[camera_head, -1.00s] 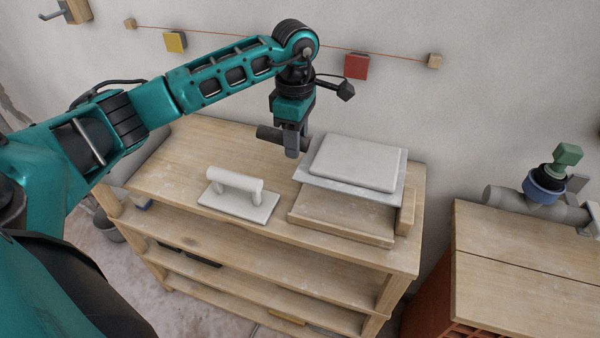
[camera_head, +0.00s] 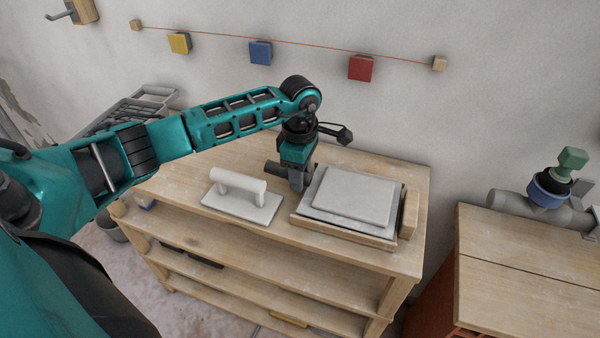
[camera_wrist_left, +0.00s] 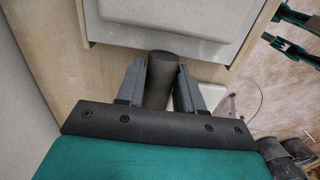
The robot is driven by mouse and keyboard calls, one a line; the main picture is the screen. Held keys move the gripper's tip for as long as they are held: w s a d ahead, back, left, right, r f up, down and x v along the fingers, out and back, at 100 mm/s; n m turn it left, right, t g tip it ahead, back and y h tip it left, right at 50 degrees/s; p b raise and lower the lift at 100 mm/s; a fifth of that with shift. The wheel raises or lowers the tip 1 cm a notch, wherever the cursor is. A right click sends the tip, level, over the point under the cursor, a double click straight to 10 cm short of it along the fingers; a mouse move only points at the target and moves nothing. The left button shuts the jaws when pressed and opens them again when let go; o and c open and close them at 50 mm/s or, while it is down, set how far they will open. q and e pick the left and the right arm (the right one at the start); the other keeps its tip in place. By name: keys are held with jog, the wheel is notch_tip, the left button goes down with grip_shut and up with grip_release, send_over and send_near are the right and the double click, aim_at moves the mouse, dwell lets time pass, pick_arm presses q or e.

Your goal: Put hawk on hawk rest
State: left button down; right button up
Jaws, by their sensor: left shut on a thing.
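The hawk (camera_head: 318,208) is a flat metal plate with a pale grey slab of mortar (camera_head: 353,194) on top. It lies level on or just over the wooden hawk rest (camera_head: 345,236) at the right of the bench; I cannot tell if it fully touches. My left gripper (camera_head: 298,184) is at the hawk's left side. In the left wrist view, the gripper (camera_wrist_left: 160,85) is shut on the hawk's dark round handle (camera_wrist_left: 159,68), with the plate and slab (camera_wrist_left: 180,20) beyond.
A white float (camera_head: 240,196) with a handle lies on the wooden bench (camera_head: 180,178) left of the rest. A wooden block (camera_head: 408,213) stands at the rest's right end. Another wooden table (camera_head: 520,270) with a grey pipe and blue-collared fitting (camera_head: 549,187) is at the right.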

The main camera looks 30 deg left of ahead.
pick_arm(q)
jog(key=shift+f, duration=0.1)
jog(key=c, duration=0.7)
grip_release()
notch_tip(320, 180, up, 12)
jog(key=shift+r, duration=0.15)
